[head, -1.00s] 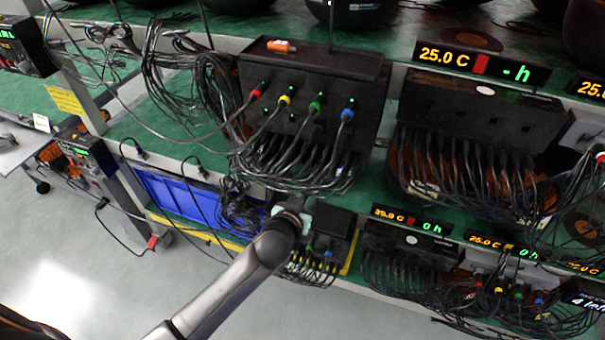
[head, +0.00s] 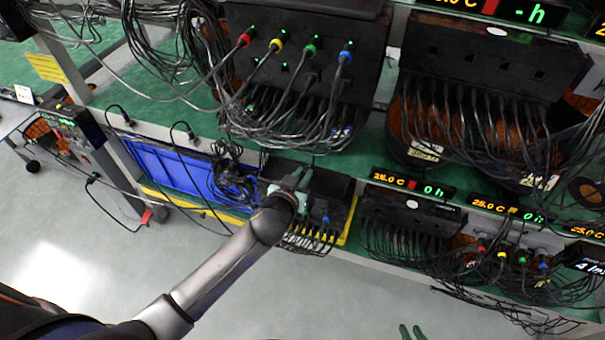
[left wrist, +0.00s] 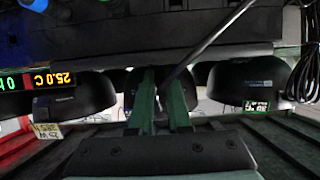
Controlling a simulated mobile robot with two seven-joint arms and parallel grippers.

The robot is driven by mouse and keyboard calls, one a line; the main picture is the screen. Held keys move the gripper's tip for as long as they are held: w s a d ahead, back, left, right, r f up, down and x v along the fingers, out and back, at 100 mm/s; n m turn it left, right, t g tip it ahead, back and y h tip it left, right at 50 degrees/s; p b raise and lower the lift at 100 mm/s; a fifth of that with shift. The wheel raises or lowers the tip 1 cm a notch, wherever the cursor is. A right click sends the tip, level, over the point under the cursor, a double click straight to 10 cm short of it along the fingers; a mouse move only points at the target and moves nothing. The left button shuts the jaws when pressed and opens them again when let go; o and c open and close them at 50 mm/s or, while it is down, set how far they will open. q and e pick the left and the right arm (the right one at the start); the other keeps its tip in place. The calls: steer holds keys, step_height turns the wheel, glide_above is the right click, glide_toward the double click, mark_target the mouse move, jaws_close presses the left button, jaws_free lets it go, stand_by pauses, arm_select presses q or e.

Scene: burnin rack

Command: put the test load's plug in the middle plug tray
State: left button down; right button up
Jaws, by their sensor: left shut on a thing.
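My left gripper (head: 302,178) is in front of the small black rack box (head: 335,190) on the lower shelf. In the left wrist view its two green fingers (left wrist: 162,90) are close together on a thin dark plug or cable (left wrist: 205,45), which runs up to the right from between them. The plug's end is hard to make out. My right gripper (head: 412,332) shows only as two green fingertips, a little apart, at the bottom edge. I cannot tell which part is the middle plug tray.
A large black box (head: 300,25) with red, yellow, green and blue plugs stands above, many cables hanging from it. A blue crate (head: 165,168) is left of my gripper. Another black box (head: 410,215) with cables is to the right. The floor in front is clear.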

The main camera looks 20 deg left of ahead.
arm_select(q)
steer(key=c, duration=0.8)
jaws_free()
steer(key=shift+s, duration=0.15)
steer(key=v, duration=1.2)
steer(key=shift+s+a+r, duration=0.1)
steer(key=shift+s, duration=0.05)
steer(key=s+f+g, duration=0.1)
steer(key=s+f, duration=0.3)
steer(key=f, duration=0.1)
steer(key=s+f+m+g+h, duration=0.1)
steer(key=s+f, duration=0.4)
steer(key=f, duration=0.1)
steer(key=s+a+f+g+h, duration=0.1)
steer(key=s+f+g, duration=0.1)
steer(key=s+f, duration=0.2)
steer(key=shift+s+f+m, duration=0.2)
steer(key=shift+f+m, duration=0.1)
steer(key=shift+f, duration=0.6)
